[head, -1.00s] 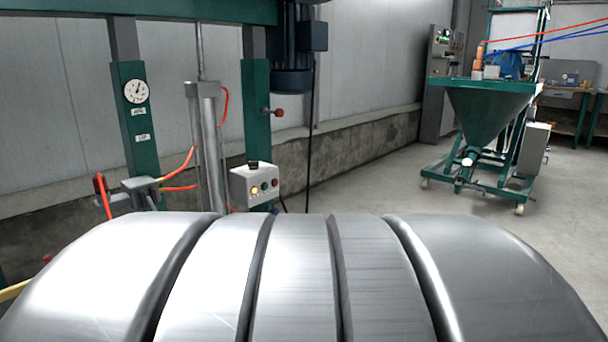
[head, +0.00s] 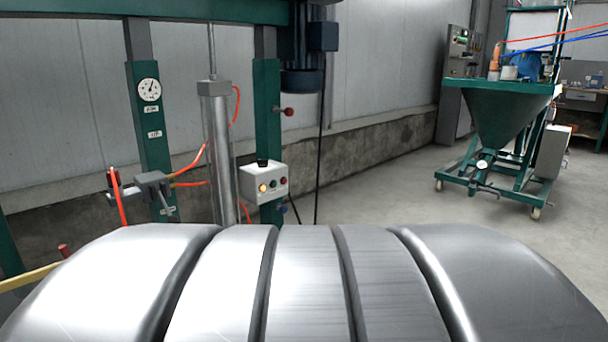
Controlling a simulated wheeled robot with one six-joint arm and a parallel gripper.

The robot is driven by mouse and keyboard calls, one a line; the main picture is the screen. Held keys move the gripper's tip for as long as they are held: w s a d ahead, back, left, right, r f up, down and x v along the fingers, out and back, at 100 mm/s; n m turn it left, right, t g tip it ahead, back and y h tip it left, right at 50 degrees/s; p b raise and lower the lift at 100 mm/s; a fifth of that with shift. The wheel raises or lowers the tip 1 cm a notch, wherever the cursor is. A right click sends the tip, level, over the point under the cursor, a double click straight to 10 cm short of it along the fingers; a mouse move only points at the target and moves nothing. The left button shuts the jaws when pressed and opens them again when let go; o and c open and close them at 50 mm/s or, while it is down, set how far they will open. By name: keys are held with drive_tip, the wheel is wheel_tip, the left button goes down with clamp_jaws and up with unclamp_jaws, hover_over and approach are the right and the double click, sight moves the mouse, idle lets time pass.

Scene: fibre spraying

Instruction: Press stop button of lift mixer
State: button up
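The lift mixer (head: 150,130) is a green frame with a grey cylinder and a dark motor, standing at the left. Its small white control box (head: 262,172) is fixed low on the right green post. The box has a black knob on top and several small round buttons on its front. No labels are legible. My gripper is not in view.
A green hopper machine (head: 500,110) on casters stands at the right, with a grey cabinet (head: 455,85) behind it. A red knob (head: 288,111) sticks out from the mixer post. A yellow bar (head: 30,278) is at the lower left. The floor between the machines is clear.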

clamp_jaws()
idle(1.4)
